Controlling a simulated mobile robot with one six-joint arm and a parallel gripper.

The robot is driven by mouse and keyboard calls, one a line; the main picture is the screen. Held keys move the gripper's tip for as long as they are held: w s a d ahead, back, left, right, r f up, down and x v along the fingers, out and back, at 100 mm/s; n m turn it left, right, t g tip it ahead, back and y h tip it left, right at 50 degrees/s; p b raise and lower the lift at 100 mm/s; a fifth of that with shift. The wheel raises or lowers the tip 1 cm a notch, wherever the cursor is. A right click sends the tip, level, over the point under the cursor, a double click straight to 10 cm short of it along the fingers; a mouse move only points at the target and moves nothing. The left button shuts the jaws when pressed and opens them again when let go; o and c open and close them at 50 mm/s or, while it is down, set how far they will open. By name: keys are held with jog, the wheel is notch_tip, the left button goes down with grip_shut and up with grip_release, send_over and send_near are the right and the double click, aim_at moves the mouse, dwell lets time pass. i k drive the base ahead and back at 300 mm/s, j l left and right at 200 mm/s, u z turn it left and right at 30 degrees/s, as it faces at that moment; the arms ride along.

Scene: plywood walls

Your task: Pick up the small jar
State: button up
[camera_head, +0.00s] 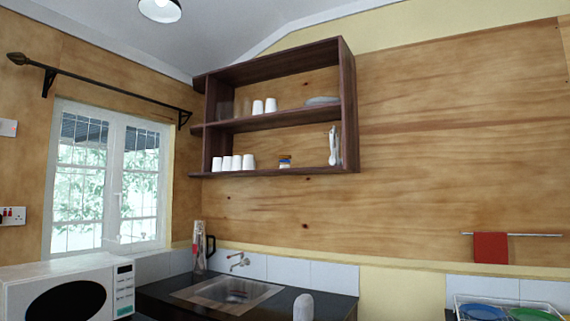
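A small jar (285,162) stands on the bottom shelf of the dark wooden wall shelf (275,173). It looks upright, with blue and yellowish colours, but it is too small for detail. White cups stand on the same shelf to its left, with a gap between. A pale upright object stands to its right, near the shelf's right side. My gripper is not in view. A pale grey rounded shape at the bottom edge, in front of the counter, may be part of my arm; I cannot tell.
Below the shelf is a dark counter with a sink (232,291), tap (238,261) and flask (200,246). A microwave (68,289) stands at left. A dish rack (510,305) with plates is at lower right. The wall right of the shelf is clear above the towel rail (530,235).

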aim_at(284, 162)
jog(key=i+j+z, duration=0.15)
jog(key=i, duration=0.25)
jog(key=i+j+z, duration=0.2)
jog(key=i+j, duration=0.15)
jog(key=i+j+z, duration=0.15)
jog(key=i+j, duration=0.15)
jog(key=i+j+z, duration=0.15)
jog(key=i+j, duration=0.2)
jog(key=i+j+z, duration=0.15)
jog(key=i+j, duration=0.15)
jog(key=j, duration=0.25)
jog(key=i+j+z, duration=0.2)
jog(key=j, duration=0.25)
jog(key=i+j+z, duration=0.15)
jog(key=i+j, duration=0.15)
jog(key=j, duration=0.2)
jog(key=i+j+z, duration=0.15)
jog(key=j, duration=0.35)
jog(key=i, duration=0.05)
